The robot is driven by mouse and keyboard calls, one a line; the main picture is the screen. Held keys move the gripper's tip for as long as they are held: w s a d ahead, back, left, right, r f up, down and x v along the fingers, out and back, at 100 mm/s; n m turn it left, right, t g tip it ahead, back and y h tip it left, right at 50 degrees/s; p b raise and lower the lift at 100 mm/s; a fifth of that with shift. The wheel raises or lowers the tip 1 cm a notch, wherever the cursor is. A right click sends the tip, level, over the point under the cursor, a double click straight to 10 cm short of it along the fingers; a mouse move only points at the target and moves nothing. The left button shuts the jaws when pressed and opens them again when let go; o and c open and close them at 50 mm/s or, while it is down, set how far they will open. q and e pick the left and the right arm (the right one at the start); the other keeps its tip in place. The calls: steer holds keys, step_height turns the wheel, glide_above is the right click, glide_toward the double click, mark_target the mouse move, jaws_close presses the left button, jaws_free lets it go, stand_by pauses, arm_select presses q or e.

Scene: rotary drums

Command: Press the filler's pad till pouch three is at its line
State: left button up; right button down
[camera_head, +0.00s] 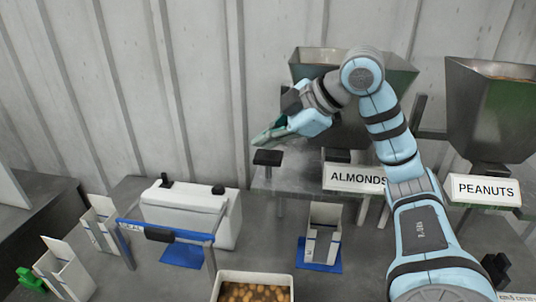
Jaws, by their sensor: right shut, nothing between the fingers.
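My right gripper (258,139) is shut and empty, reaching left from my arm. It is just above a small black pad (268,157) at the left of the almond filler; I see a narrow gap and cannot tell if they touch. The filler's metal hopper (402,78) stands behind a sign reading ALMONDS (353,178). An open white pouch (322,232) stands upright on a blue mat (319,265) below it. Two more open pouches stand at the left, one farther back (104,222) and one nearer (64,272). Pouch numbers and fill lines are not readable. My left gripper is out of view.
A white machine (188,208) with a blue bar (165,229) in front stands left of centre. A bin of brown nuts (254,291) is at the front. A second hopper (490,110) with a PEANUTS sign (486,190) is at the right. A green object (30,280) is at the lower left.

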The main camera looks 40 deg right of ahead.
mark_target(266, 156)
steer(key=shift+f, duration=0.1)
steer(key=shift+f, duration=0.35)
steer(key=shift+s+f+b, duration=0.1)
steer(key=shift+f+b, duration=1.45)
steer(key=shift+f, duration=0.1)
stand_by(1.3)
steer(key=shift+r+p, duration=2.15)
steer(key=shift+p, duration=0.3)
